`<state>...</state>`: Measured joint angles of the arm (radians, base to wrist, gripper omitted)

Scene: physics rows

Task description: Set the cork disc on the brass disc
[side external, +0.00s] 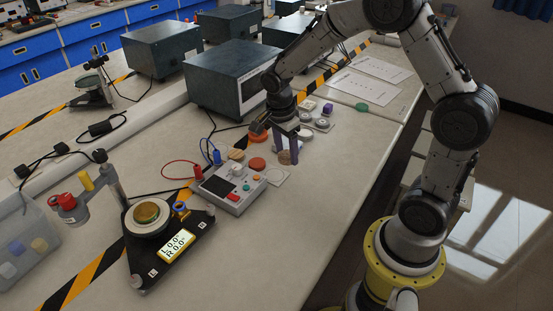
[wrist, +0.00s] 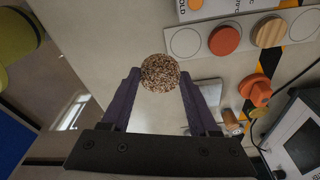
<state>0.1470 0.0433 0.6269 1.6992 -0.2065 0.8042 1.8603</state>
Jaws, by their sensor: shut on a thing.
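The cork disc (wrist: 160,73) is a speckled brown round piece between my fingertips in the wrist view. It also shows small in the side view (side external: 284,157). My gripper (side external: 286,155) is shut on it, with purple fingers (wrist: 160,78) on either side. It appears to be held above the bench, though the height is hard to judge. The brass disc (side external: 147,212) is gold-coloured and lies on the round pale platform of a black triangular stand at the lower left of the side view. My gripper is far to its right and behind it.
A strip with an empty circle (wrist: 186,43), a red disc (wrist: 225,40) and a wooden disc (wrist: 271,32) lies near my gripper. A grey control box (side external: 230,186) sits between my gripper and the stand.

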